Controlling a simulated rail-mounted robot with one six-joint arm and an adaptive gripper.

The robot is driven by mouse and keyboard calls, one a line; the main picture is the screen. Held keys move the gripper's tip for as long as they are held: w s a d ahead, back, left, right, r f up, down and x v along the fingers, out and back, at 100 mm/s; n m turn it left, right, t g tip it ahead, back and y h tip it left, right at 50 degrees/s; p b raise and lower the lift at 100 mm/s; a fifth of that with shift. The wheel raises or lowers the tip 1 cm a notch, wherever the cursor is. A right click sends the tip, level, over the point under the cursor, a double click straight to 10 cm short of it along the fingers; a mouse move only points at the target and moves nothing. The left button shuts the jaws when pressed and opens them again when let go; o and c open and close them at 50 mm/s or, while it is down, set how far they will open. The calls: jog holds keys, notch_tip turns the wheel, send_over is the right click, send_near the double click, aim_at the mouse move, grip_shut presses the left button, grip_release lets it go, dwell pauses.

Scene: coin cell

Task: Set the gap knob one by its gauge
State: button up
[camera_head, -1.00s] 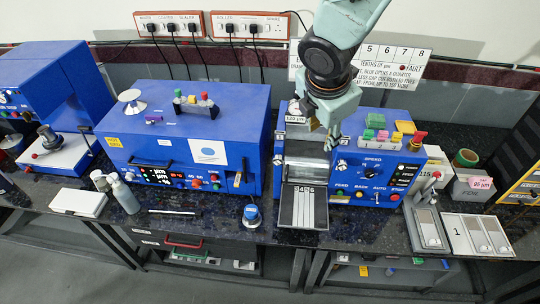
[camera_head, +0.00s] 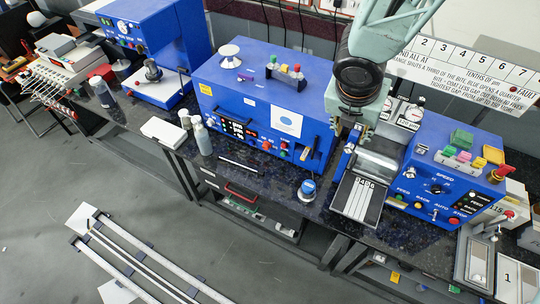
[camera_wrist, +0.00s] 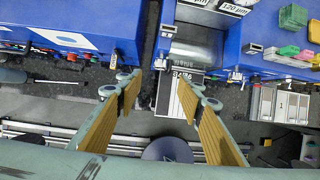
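The blue roller press stands at the right in the head view, with its steel roll (camera_head: 377,166) and a striped feed plate (camera_head: 358,199) in front. Two round white dial gauges (camera_head: 413,114) stand on its top, too small to read. Small silver knobs sit on its front, one (camera_head: 410,173) right of the roll; I cannot tell which is gap knob one. My gripper (camera_wrist: 165,88) is open and empty in the wrist view, its tan fingers apart in front of the press's left side. A "120 µm" label (camera_wrist: 236,7) shows at the top there.
A blue box machine (camera_head: 262,95) stands left of the press, with a narrow gap between them. A blue round object (camera_head: 308,187) lies on the dark counter. Coloured blocks (camera_head: 462,139) and a red-topped part (camera_head: 500,172) crowd the press's right side. A numbered tray (camera_head: 516,277) lies farther right.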

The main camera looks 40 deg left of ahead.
aim_at(349, 148)
jog(key=shift+f, duration=0.2)
jog(key=shift+b+x, duration=2.85)
jog(key=shift+x, duration=3.85)
jog(key=shift+w, duration=0.1)
jog(key=c, duration=0.9)
jog(key=shift+o, duration=0.2)
jog(key=shift+f+b, duration=0.1)
jog(key=shift+b, duration=0.5)
